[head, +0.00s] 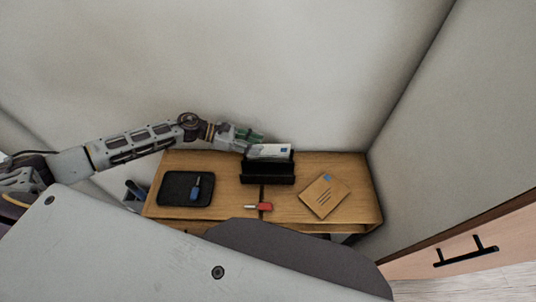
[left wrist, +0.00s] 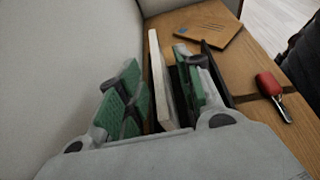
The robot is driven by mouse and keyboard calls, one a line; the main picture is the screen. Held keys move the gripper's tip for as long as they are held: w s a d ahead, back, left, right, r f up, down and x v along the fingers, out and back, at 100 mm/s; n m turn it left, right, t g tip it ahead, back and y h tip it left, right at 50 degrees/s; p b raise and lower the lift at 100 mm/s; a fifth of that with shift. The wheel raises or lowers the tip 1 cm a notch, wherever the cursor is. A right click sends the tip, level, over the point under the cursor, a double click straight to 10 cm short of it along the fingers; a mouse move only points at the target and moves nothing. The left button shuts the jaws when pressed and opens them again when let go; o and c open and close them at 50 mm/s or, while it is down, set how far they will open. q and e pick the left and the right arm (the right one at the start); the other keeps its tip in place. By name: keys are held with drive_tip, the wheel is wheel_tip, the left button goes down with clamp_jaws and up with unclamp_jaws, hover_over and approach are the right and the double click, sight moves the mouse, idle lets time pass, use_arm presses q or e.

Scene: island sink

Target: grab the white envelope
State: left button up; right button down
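The white envelope (head: 270,151) stands upright in a black letter holder (head: 267,179) at the back middle of the wooden table. My left gripper (head: 254,138) reaches in from the left at the envelope's left end. In the left wrist view, the white envelope (left wrist: 160,82) stands between the two green-padded fingers of my left gripper (left wrist: 163,95). The fingers are apart, one on each side of it. A gap shows on the left finger's side; contact on the right side is unclear. My right gripper is not in view.
A brown envelope (head: 324,196) lies flat on the table's right half. A red key fob (head: 260,206) lies in front of the holder. A black tray (head: 173,198) with a blue-headed key (head: 196,191) sits at left. The wall (head: 230,70) is close behind the table.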

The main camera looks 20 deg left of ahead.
sight(266, 145)
use_arm(q)
drive_tip(key=shift+w+d, duration=0.1)
drive_tip(key=shift+d, duration=0.05)
drive_tip(key=shift+p+x, duration=0.7)
drive_tip(key=shift+x, duration=0.5)
drive_tip(key=shift+p+x, duration=0.35)
drive_tip(key=shift+x, duration=0.95)
drive_tip(key=shift+w, duration=0.2)
clamp_jaws()
